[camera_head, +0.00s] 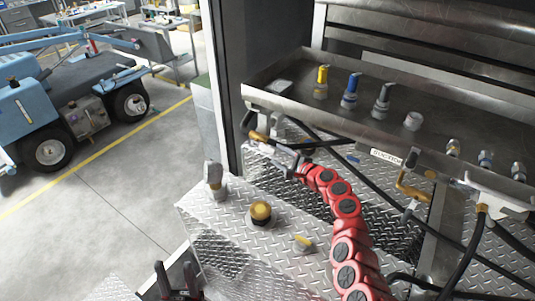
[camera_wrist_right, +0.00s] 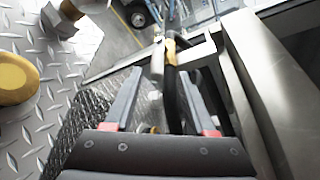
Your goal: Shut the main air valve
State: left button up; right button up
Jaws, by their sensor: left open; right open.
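A valve with a yellow handle (camera_head: 259,137) sits under the front left corner of the metal tray. In the right wrist view the yellow part (camera_wrist_right: 170,48) shows beyond my fingertips, with a dark part beside it. My right gripper (camera_head: 273,153), at the end of the red segmented arm, is open just below and right of this valve. In its wrist view the right gripper (camera_wrist_right: 163,75) has its fingers spread on either side of the valve; I cannot tell whether they touch it. My left gripper (camera_head: 175,270) is open and empty at the bottom edge, far from the valve.
The tray (camera_head: 285,98) holds yellow, blue and grey fittings. Another yellow-handled valve (camera_head: 411,187) hangs below it, with black hoses (camera_head: 465,245). The diamond-plate deck (camera_head: 235,215) carries a brass-coloured cap (camera_head: 261,211) and a grey post (camera_head: 214,175). Open floor lies left.

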aim_at(273, 152)
jog(key=b+x, duration=0.3)
jog(key=b, duration=0.1)
jog(key=f+b+x, duration=0.1)
jog(key=b+x, duration=0.2)
jog(key=b, duration=0.1)
jog(key=shift+s+d+f, duration=0.1)
jog(key=shift+f, duration=0.1)
jog(key=shift+w+a+r+b, duration=0.2)
jog(key=shift+w+a+b, duration=0.25)
jog(key=shift+b, duration=0.5)
jog(key=shift+d+r, duration=0.1)
jog(key=shift+c, duration=0.2)
grip_shut()
